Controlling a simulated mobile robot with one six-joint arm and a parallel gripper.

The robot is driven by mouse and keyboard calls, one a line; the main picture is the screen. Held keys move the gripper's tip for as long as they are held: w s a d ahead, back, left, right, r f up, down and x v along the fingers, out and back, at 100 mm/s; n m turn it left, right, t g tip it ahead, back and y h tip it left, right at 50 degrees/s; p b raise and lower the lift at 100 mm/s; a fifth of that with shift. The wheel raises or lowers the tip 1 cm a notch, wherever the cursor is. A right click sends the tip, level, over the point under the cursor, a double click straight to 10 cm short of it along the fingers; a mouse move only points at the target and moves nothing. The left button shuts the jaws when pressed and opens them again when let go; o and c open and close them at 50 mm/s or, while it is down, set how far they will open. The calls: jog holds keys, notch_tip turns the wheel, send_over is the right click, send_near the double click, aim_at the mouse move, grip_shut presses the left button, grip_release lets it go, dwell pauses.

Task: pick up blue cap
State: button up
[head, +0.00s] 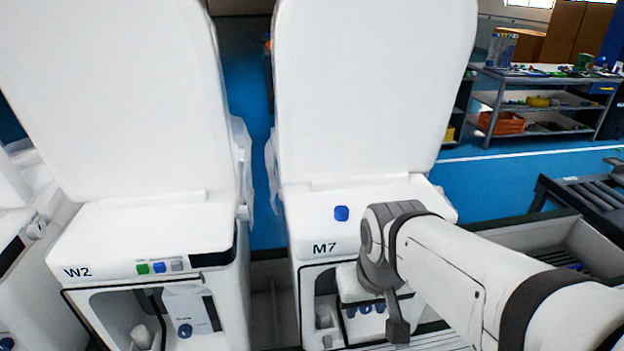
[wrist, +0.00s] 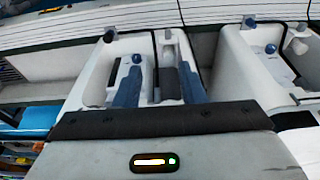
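A small blue cap (head: 341,213) stands upright on the white top of the toilet unit marked M7 (head: 305,225), left of my arm. My gripper (head: 365,312) is below and in front of it, at the unit's open front, apart from the cap. In the wrist view, its two blue fingers stand apart with my gripper (wrist: 160,78) open. I see nothing clearly held between them. A round blue knob (wrist: 137,58) shows beyond the left fingertip, inside a white recess. I cannot make out the cap on top in the wrist view.
The raised white lid (head: 370,90) stands behind the cap. Unit W2 (head: 150,235) is at left, with green, blue and grey buttons. A shelf with parts (head: 545,100) stands back right. Some blue floor is clear between units.

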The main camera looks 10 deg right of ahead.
jog(key=shift+o, duration=0.7)
jog(key=shift+w+a, duration=0.1)
jog(key=o, duration=0.3)
jog(key=w+d+r+p, duration=0.1)
jog(key=w+r+p, duration=0.2)
jog(key=w+r, duration=0.2)
jog(key=shift+w+d+r+n+t+p, duration=0.2)
jog(key=shift+w+n+t+p, duration=0.15)
jog(key=shift+w, duration=0.5)
jog(key=n+t+p, duration=0.1)
jog(key=p, duration=0.4)
send_near(342, 209)
jog(key=shift+y, duration=0.4)
jog(key=shift+d+p+x, duration=0.15)
jog(key=shift+p+x, duration=0.1)
jog(key=shift+x, duration=1.85)
jog(key=shift+d+p+x, duration=0.15)
jog(key=shift+p+x, duration=0.05)
jog(key=shift+x, duration=1.95)
